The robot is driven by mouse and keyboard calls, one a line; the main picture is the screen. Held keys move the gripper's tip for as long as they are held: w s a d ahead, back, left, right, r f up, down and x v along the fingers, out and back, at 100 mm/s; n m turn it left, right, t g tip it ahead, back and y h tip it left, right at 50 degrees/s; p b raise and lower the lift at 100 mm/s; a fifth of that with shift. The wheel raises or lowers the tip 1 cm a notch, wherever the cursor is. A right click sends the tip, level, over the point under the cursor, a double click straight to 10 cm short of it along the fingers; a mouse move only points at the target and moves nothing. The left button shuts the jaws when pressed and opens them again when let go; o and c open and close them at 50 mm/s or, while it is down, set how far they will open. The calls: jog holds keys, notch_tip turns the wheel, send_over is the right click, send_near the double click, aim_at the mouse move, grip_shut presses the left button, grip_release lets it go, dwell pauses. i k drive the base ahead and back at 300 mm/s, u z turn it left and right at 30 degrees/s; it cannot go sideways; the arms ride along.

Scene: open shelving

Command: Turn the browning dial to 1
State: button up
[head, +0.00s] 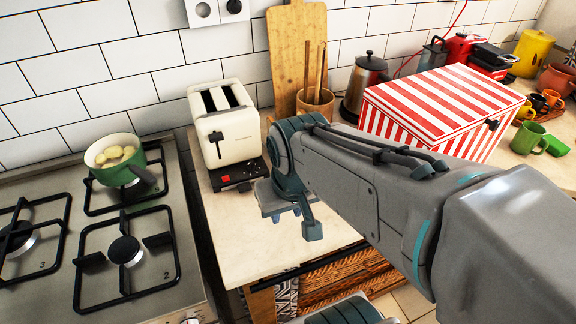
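A cream two-slot toaster (222,122) stands on the counter left of my arm, its slots empty. A dark lever sits on its front, and its black base (250,167) carries a small red control (225,179). A small dark part beside the red control may be the browning dial; its markings are too small to read. My gripper (295,220) is just right of and in front of the toaster base, above the counter and apart from the toaster. It is partly hidden by my wrist, and its finger opening is unclear. I see nothing held in it.
A gas hob (125,290) with a green pot (121,165) lies left of the toaster. A wooden utensil holder (317,105) and cutting board (290,45) stand behind. A red-striped box (440,100) stands behind my arm. Counter (235,240) in front of the toaster is clear.

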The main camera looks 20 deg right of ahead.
aim_at(250, 167)
jog(key=z, duration=0.3)
jog(key=k, duration=1.15)
jog(key=u, duration=1.35)
jog(key=i, duration=0.95)
jog(key=z, duration=2.2)
